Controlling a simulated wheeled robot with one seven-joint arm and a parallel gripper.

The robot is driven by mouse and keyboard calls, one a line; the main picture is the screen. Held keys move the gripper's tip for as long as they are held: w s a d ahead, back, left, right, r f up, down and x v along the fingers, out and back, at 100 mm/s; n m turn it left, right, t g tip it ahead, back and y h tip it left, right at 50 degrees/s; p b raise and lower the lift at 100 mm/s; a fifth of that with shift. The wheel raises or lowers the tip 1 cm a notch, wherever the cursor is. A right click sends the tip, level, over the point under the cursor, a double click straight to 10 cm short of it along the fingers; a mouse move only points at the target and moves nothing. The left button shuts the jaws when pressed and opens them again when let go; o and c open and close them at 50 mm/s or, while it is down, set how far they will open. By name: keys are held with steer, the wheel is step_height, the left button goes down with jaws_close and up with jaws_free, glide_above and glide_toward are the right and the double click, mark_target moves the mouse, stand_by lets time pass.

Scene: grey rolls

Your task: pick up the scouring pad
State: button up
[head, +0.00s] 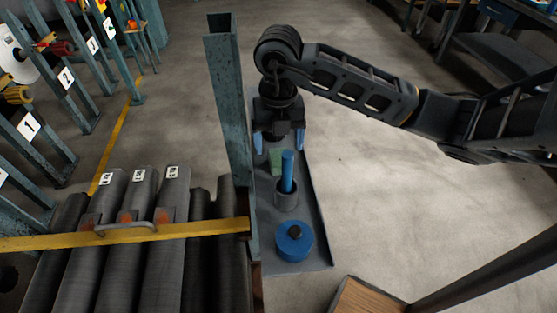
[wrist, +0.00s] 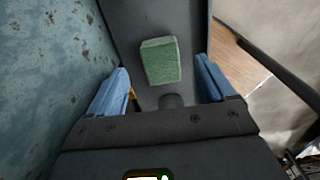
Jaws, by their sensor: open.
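The scouring pad (head: 276,161) is a green block on a narrow grey shelf, below my gripper in the head view. In the wrist view the pad (wrist: 161,61) lies slightly tilted, ahead of and between my two blue fingertips. My gripper (head: 279,143) is open and empty, with its fingers pointing down above the shelf. The gripper also shows in the wrist view (wrist: 165,82), with one finger on each side. The pad appears apart from both fingers.
A grey cup (head: 286,197) holding a blue rod (head: 287,170) stands close to the pad. A blue round container (head: 294,241) is nearer the front. A teal steel post (head: 230,110) rises left of the shelf, beside grey rolls (head: 135,210) and a yellow bar (head: 190,230).

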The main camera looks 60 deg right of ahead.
mark_target(279, 155)
steer(key=shift+s+f, duration=0.2)
steer(key=shift+f, duration=2.1)
steer(key=c, duration=1.1)
steer(key=shift+o, duration=0.2)
steer(key=shift+r, duration=0.2)
step_height(279, 155, up, 18)
steer(key=shift+f, duration=0.15)
steer(key=o, duration=0.6)
steer(key=shift+c, duration=0.2)
steer(key=c, duration=0.4)
steer(key=shift+a, duration=0.1)
steer(key=shift+c, duration=0.2)
